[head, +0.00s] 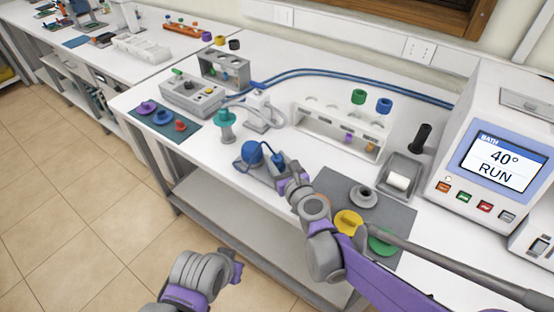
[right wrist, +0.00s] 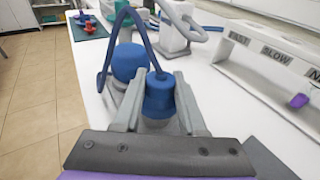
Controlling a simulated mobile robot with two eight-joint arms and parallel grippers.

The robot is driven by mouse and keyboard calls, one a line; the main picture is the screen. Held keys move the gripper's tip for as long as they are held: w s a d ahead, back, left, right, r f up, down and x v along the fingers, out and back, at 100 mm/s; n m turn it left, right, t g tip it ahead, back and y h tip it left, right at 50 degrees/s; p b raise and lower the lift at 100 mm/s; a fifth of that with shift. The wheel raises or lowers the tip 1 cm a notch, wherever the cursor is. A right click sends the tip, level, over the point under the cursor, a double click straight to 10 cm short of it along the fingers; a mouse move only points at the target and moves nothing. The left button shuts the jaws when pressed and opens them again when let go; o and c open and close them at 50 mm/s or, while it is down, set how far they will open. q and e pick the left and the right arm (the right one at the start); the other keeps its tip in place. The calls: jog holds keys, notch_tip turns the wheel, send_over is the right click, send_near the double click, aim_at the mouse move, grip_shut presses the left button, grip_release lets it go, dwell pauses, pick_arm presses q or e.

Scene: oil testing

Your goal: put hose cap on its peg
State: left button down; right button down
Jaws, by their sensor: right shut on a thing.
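The blue hose cap (head: 278,158) is held between the fingers of my right gripper (head: 284,172). In the right wrist view the hose cap (right wrist: 160,97) stands roughly upright between the two grey fingers. A thin blue hose (right wrist: 112,45) rises from it and loops over to the left, past a blue ball (right wrist: 128,62). In the head view this ball (head: 252,152) sits on a grey base, left of the cap. I cannot make out the peg; the cap and gripper may hide it. My left gripper (head: 236,266) is low over the floor, and its fingers are unclear.
A teal-topped stand (head: 225,122) and a white device (head: 262,110) stand behind the ball. A white labelled rack (head: 340,130) is at the back. A grey mat (head: 400,215) with yellow and green pieces lies right, before the bath unit (head: 490,150).

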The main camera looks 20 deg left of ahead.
jog(key=shift+f+b, duration=0.4)
jog(key=shift+f, duration=0.15)
jog(key=c, duration=0.8)
grip_release()
jog(key=shift+o, duration=0.2)
jog(key=shift+p+v, duration=0.75)
jog(key=shift+v, duration=4.75)
jog(key=shift+d, duration=0.1)
jog(key=s+d+n, duration=0.1)
jog(key=n, duration=0.1)
jog(key=s+d+n+g, duration=0.1)
jog(key=n, duration=0.2)
jog(key=s+d+n, duration=0.1)
jog(key=d+n, duration=0.1)
jog(key=n, duration=0.1)
jog(key=shift+r+g+h+p, duration=0.25)
jog(key=shift+g+h+p, duration=0.05)
jog(key=shift+g, duration=0.1)
jog(key=s+d+f+n+g+h, duration=0.2)
jog(key=s+d+f+n+h, duration=0.1)
jog(key=s+d+n, duration=0.4)
jog(key=s+d+f+n+g+h+p, duration=0.1)
jog(key=s+d+f+n+g+h, duration=0.2)
jog(key=d+n, duration=1)
jog(key=s+d+h, duration=0.1)
jog(key=s+h, duration=0.2)
jog(key=s, duration=0.2)
jog(key=shift+d+n+g, duration=0.3)
jog(key=shift+d, duration=0.05)
